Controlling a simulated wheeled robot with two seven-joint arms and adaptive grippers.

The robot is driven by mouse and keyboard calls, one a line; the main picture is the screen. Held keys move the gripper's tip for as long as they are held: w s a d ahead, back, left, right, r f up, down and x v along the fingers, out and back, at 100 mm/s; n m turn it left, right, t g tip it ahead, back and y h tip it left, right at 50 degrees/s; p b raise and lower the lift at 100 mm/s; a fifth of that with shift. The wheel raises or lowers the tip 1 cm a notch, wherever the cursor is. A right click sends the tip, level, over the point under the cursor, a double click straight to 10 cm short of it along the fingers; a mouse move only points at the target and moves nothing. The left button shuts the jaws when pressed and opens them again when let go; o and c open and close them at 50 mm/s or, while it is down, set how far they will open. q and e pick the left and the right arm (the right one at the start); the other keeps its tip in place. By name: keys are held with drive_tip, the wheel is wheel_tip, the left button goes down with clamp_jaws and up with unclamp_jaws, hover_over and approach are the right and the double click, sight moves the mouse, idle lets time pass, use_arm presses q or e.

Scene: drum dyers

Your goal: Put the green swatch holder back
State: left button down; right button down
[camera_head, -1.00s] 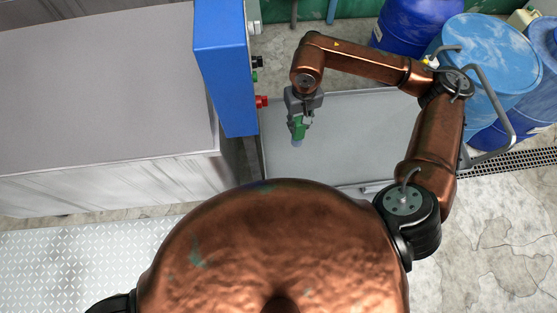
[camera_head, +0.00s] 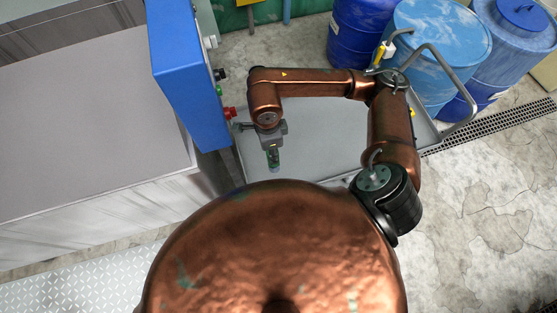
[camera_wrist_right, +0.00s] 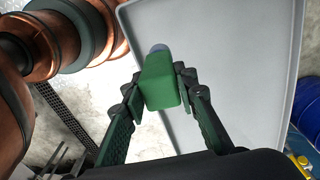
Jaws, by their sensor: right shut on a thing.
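The green swatch holder (camera_wrist_right: 160,82) is a small green block with a blue-grey rounded end showing behind it. My right gripper (camera_head: 272,150) is shut on it, with one finger on each side in the right wrist view. In the head view the holder is small and partly hidden by the fingers. It is held over the grey flat cart (camera_head: 320,130), and its height above the cart is hard to judge. My left gripper is not in view.
A blue control box (camera_head: 185,75) with a red button (camera_head: 229,113) stands close left of my right gripper. A large grey-topped counter (camera_head: 80,120) fills the left. Blue drums (camera_head: 440,45) stand at the upper right. Open concrete floor (camera_head: 490,200) lies at the right.

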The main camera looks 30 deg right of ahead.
drive_tip(key=s+a+m+p, duration=0.1)
drive_tip(key=s+m, duration=0.3)
drive_tip(key=m, duration=0.9)
drive_tip(key=s+a+m+p, duration=0.1)
drive_tip(key=s+m, duration=0.3)
drive_tip(key=m, duration=0.9)
drive_tip(key=w+d+f, duration=0.7)
drive_tip(key=w+f, duration=0.5)
drive_tip(key=shift+f, duration=0.3)
drive_tip(key=shift+d+f, duration=0.1)
drive_tip(key=c, duration=1.5)
unclamp_jaws()
drive_tip(key=shift+c, duration=0.2)
